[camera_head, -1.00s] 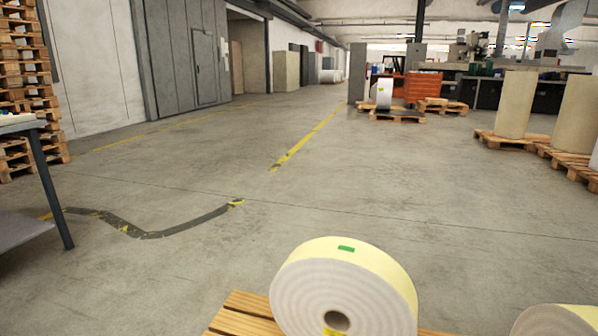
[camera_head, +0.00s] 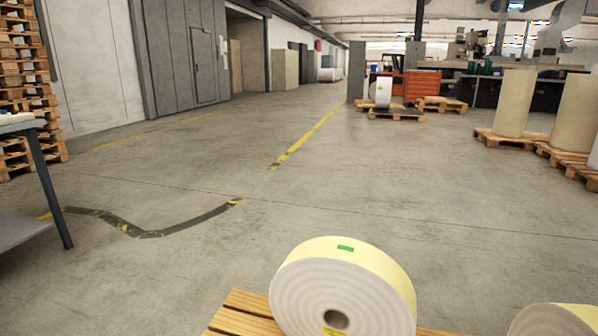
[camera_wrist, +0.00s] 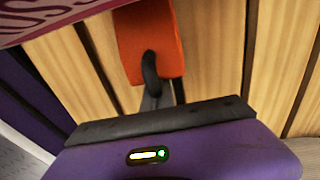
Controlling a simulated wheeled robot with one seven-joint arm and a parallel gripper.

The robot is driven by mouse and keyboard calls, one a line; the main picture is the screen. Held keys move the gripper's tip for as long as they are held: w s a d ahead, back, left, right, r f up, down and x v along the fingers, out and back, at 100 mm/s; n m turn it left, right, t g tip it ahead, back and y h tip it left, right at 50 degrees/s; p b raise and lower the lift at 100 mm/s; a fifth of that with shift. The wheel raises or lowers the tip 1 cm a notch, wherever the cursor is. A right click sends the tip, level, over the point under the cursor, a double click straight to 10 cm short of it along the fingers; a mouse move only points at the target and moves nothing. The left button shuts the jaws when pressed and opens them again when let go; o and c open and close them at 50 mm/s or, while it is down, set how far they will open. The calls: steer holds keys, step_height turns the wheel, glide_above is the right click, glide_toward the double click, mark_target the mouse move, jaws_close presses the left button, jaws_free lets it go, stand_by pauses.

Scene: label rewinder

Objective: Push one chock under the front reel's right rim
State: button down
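The near reel (camera_head: 352,265), white-faced with a pale yellow outer surface, stands on its rim on a wooden pallet (camera_head: 245,312). A second reel (camera_head: 556,318) is cut off at the bottom right. In the wrist view an orange block (camera_wrist: 138,38), apparently a chock, lies on wooden slats (camera_wrist: 215,60). A black curved piece (camera_wrist: 151,75) overlaps its near edge. My gripper (camera_wrist: 153,95) shows partly, its purple body below and a narrow grey part reaching to the block. Whether its fingers grip anything is unclear. The head view does not show my gripper or the block.
A magenta surface (camera_wrist: 45,18) with pale lettering crosses the wrist view's top left corner. A metal table (camera_head: 48,185) stands at the left of the head view. Open concrete floor lies beyond the reels. Pallets with tall rolls (camera_head: 513,105) stand at the right.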

steer(key=shift+w+a+f, duration=0.1)
steer(key=shift+w+a, duration=0.05)
steer(key=shift+a, duration=0.55)
steer(key=shift+w+a+f, duration=0.1)
steer(key=shift+a, duration=0.6)
steer(key=shift+s+d+r+p, duration=0.1)
steer(key=shift+d+r+p, duration=0.45)
steer(key=shift+p, duration=0.15)
steer(key=shift+s+d+r+p, duration=0.1)
steer(key=shift+d+r+p, duration=0.2)
steer(key=shift+d, duration=0.25)
steer(key=shift+s+d+r+p, duration=0.15)
steer(key=shift+d+p, duration=0.15)
steer(key=shift+d, duration=0.2)
steer(key=shift+s+d+r+p, duration=0.1)
steer(key=shift+d+r+p, duration=0.2)
steer(key=shift+d, duration=0.25)
step_height(320, 180, up, 8)
steer(key=p, duration=0.8)
steer(key=shift+f, duration=0.1)
